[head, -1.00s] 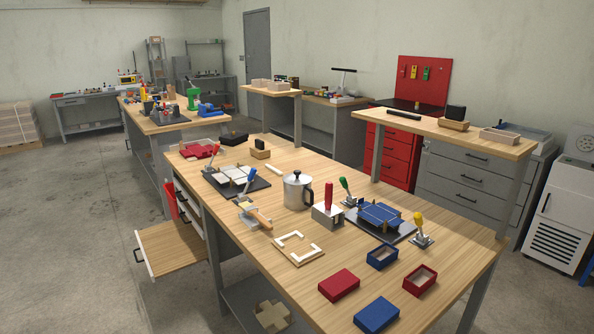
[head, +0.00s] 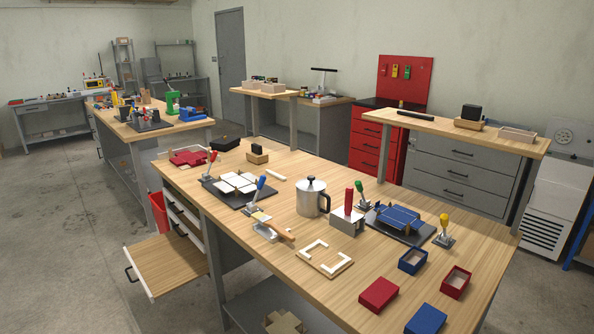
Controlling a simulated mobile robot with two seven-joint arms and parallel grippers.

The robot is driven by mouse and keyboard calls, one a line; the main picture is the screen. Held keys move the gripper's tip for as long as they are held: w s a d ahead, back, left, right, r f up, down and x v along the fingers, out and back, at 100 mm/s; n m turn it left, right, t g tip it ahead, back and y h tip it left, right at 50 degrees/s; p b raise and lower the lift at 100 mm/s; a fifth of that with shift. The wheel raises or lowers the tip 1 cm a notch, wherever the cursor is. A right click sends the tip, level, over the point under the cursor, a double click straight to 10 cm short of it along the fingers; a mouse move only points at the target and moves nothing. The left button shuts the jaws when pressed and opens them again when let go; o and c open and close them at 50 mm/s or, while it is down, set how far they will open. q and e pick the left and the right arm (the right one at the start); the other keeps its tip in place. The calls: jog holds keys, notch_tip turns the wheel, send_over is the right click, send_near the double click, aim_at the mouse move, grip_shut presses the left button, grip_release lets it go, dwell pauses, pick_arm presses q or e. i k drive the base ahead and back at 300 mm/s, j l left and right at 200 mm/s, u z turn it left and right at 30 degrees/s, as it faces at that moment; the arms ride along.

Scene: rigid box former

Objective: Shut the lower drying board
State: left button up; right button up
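A wooden drying board (head: 168,267) is pulled far out from the left side of the workbench (head: 285,195), in the head view. It has pale edges and a dark handle (head: 129,273) on its outer end. Its inner end is hidden under the bench. Above it, other board or drawer fronts (head: 183,212) with dark handles sit in the bench's side, nearly flush. Neither of my grippers shows in the head view.
A red bin (head: 158,213) stands on the floor behind the pulled-out board. The concrete floor (head: 60,250) left of the board is clear. Clamps, a metal pot (head: 311,200) and small boxes stand on the bench. Another bench (head: 165,130) stands behind.

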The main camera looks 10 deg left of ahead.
aim_at(162, 264)
jog(key=j+u, duration=0.3)
jog(key=u, duration=0.2)
jog(key=i+j+u, duration=0.15)
jog(key=u, duration=1.7)
jog(key=i+u, duration=0.1)
jog(key=u, duration=2.55)
jog(key=l+u, duration=0.1)
jog(key=u, duration=1.25)
jog(key=l+u, duration=0.15)
jog(key=u, duration=2.55)
jog(key=k+u, duration=0.1)
jog(key=u, duration=2.6)
